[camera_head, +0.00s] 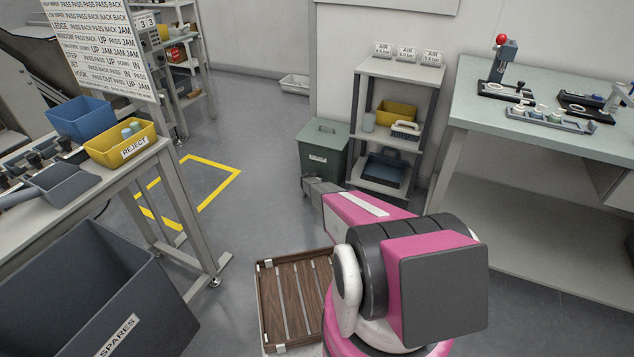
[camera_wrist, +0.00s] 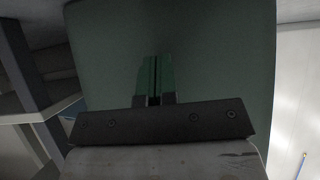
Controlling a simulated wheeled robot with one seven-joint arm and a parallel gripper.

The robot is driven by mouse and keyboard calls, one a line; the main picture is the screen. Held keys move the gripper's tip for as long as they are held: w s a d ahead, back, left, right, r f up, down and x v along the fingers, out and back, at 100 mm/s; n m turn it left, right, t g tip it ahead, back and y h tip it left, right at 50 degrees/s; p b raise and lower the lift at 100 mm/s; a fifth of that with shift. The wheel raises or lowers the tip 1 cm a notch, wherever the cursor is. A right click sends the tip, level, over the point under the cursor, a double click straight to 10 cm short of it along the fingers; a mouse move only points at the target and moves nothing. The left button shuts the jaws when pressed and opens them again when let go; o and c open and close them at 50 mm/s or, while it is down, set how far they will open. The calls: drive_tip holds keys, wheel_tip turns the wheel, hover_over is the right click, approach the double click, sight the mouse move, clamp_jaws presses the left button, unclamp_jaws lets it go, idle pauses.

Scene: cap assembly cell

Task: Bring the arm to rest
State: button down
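My gripper (camera_head: 308,186) is at the far end of my pink and black arm in the head view. It appears in front of the green lidded bin (camera_head: 322,142), and the gap between them is hard to judge. In the wrist view the two fingers of my gripper (camera_wrist: 155,60) lie close together, with only a thin dark line between them. They look shut, and no held object shows. The bin's green surface (camera_wrist: 215,50) fills most of the wrist view behind the fingers.
A shelf rack (camera_head: 405,70) stands beside the bin, and a workbench (camera_head: 470,105) is at right. A table with a yellow reject tray (camera_head: 112,155) and a dark spares bin (camera_head: 60,290) are at left. A slatted wooden tray (camera_head: 290,300) is beside my arm. Floor left of the bin is clear.

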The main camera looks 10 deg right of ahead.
drive_tip(key=f+v, duration=0.1)
drive_tip(key=v, duration=0.7)
drive_tip(key=shift+s+a+r, duration=0.25)
drive_tip(key=shift+s+a, duration=0.1)
drive_tip(key=shift+s, duration=0.1)
drive_tip(key=s+r+n+g, duration=0.1)
drive_tip(key=s+r+g, duration=0.4)
drive_tip(key=s+r, duration=1.8)
drive_tip(key=s+a+r+n+g+y, duration=0.1)
drive_tip(key=s+a+r+n+y, duration=0.1)
drive_tip(key=s+r, duration=0.5)
drive_tip(key=s+a+r+n+g+y, duration=0.1)
drive_tip(key=s+a+r, duration=0.3)
drive_tip(key=s, duration=0.9)
drive_tip(key=s+a+r+n+g+y, duration=0.2)
drive_tip(key=s+a+r+n+y, duration=0.1)
drive_tip(key=s+r, duration=0.7)
drive_tip(key=shift+s+a+y, duration=0.35)
drive_tip(key=shift+y, duration=0.05)
